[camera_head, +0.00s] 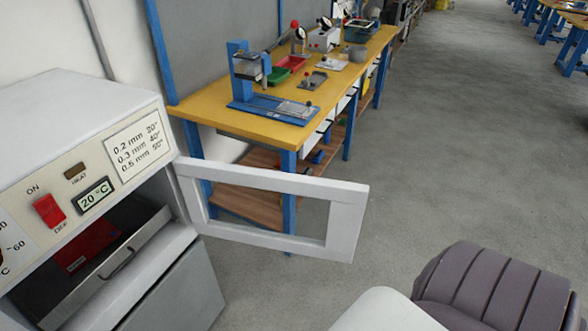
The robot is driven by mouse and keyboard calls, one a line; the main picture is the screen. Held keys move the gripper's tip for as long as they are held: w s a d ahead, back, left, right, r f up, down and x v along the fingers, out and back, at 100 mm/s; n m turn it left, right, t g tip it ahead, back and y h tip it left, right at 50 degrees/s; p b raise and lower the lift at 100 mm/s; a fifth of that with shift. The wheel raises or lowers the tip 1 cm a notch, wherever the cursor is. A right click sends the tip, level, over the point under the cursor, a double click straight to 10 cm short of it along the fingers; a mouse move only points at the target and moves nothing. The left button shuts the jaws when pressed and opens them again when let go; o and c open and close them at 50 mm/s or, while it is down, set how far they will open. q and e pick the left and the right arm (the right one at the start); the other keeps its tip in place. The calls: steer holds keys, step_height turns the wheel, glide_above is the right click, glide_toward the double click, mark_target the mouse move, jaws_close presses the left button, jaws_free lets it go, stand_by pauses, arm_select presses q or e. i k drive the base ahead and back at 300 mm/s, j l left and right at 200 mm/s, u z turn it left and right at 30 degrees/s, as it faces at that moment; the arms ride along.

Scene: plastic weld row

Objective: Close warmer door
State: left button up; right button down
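The warmer (70,125) is a white box at the left, with a control panel carrying a red switch, a 20 °C display and a label. Its door (347,218) is a white frame with a window opening. The door stands wide open, swung out to the right from the right edge of the warmer's front. Inside the open warmer, a metal drawer or tray with a handle (118,262) and something red shows. Neither gripper shows; only a grey ribbed part and a white part of my own body are at the bottom right.
A yellow-topped workbench (205,105) with blue legs stands behind the door, holding a blue press (245,72), red and green trays and other tools. A grey cabinet (180,300) is under the warmer. The grey floor (450,150) at the right is clear.

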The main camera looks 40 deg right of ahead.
mark_target(348, 200)
steer(key=i+l, duration=0.1)
steer(key=l, duration=0.45)
steer(key=i+l, duration=0.1)
steer(key=l, duration=0.45)
steer(key=i+l, duration=0.1)
steer(key=l, duration=0.45)
steer(key=i+l, duration=0.15)
steer(key=l, duration=0.45)
steer(key=i+l+u, duration=0.1)
steer(key=l, duration=1)
steer(key=l+u, duration=0.15)
steer(key=u, duration=0.25)
steer(key=l+u, duration=0.15)
steer(key=u, duration=0.25)
steer(key=l+u, duration=0.15)
steer(key=u, duration=0.2)
steer(key=l+u, duration=0.15)
steer(key=u, duration=0.25)
